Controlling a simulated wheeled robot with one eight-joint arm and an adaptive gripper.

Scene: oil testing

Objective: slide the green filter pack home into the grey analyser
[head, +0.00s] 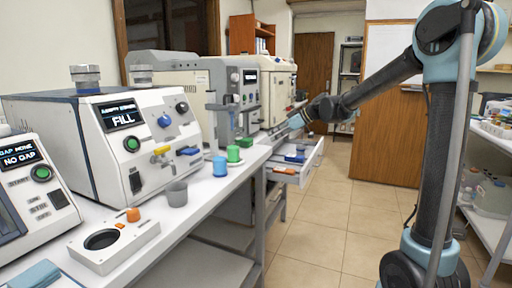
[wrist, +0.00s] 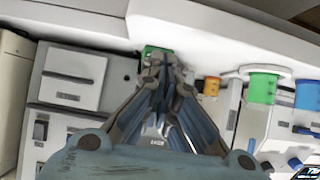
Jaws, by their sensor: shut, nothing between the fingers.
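My gripper (wrist: 158,62) is shut and empty, its fingertips close together in the wrist view. A small green piece (wrist: 154,50), probably the green filter pack, shows just beyond the fingertips and is partly hidden by them. I cannot tell whether they touch it or how deep it sits. A grey housing with panels (wrist: 75,80), probably the grey analyser, is left of the fingers. In the head view, my gripper (head: 296,121) is over the far end of the bench, beside the instruments; the green filter pack cannot be made out there.
An open drawer (head: 311,162) with blue and orange items juts out below my gripper. The white instrument reading FILL (head: 126,145), a blue cup (head: 219,167) and a green cup (head: 233,154) stand nearer. A green-topped cylinder (wrist: 262,88) is right of my fingers. The aisle floor is clear.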

